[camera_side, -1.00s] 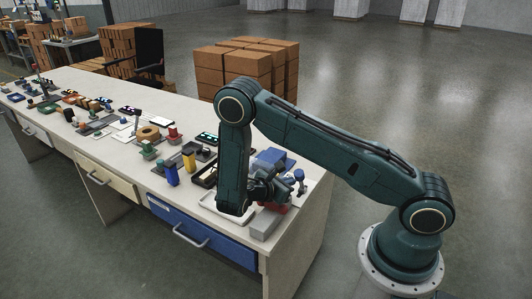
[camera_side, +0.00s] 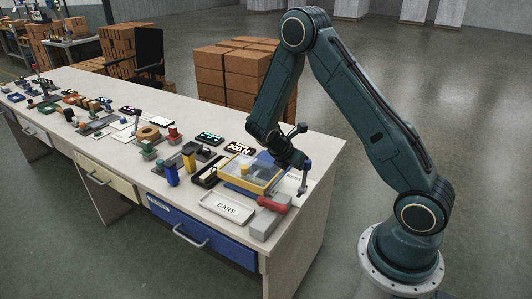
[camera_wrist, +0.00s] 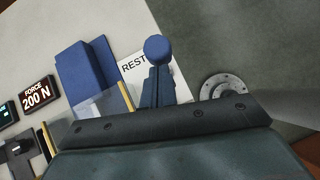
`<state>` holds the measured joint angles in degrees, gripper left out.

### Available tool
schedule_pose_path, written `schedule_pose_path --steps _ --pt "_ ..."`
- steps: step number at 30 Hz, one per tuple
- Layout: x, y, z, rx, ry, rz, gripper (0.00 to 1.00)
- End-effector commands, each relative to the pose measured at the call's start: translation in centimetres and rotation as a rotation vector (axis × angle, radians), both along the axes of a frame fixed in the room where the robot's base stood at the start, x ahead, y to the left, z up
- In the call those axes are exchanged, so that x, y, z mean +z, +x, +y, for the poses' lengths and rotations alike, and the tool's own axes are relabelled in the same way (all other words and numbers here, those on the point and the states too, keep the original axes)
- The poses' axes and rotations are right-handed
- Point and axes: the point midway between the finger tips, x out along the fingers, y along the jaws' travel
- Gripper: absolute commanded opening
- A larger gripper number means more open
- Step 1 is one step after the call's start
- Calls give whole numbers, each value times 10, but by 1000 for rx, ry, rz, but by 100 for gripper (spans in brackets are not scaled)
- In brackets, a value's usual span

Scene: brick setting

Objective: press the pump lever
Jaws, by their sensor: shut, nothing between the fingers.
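A lever with a blue ball knob (camera_side: 307,163) stands at the right end of the bench, by a white sheet marked REST. In the wrist view the knob (camera_wrist: 158,50) is just beyond the dark bar of my gripper. My gripper (camera_side: 298,161) is shut and empty, close beside the knob on its left in the side view. I cannot tell whether they touch. Left of the lever is a press with a yellow frame and clear cover (camera_side: 250,174), beside a blue block (camera_wrist: 88,72).
A display reads FORCE 200 N (camera_wrist: 36,95). Several small parts fill the bench to the left.

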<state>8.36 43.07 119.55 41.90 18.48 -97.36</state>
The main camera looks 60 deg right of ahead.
Motion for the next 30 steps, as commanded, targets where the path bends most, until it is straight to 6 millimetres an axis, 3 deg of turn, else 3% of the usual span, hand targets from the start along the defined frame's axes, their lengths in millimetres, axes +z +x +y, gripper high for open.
schedule_pose_path --steps 11,30 --pt "4 0 -35 -4 259 -4 0" --pt "2 0 -53 -1 254 -2 0"
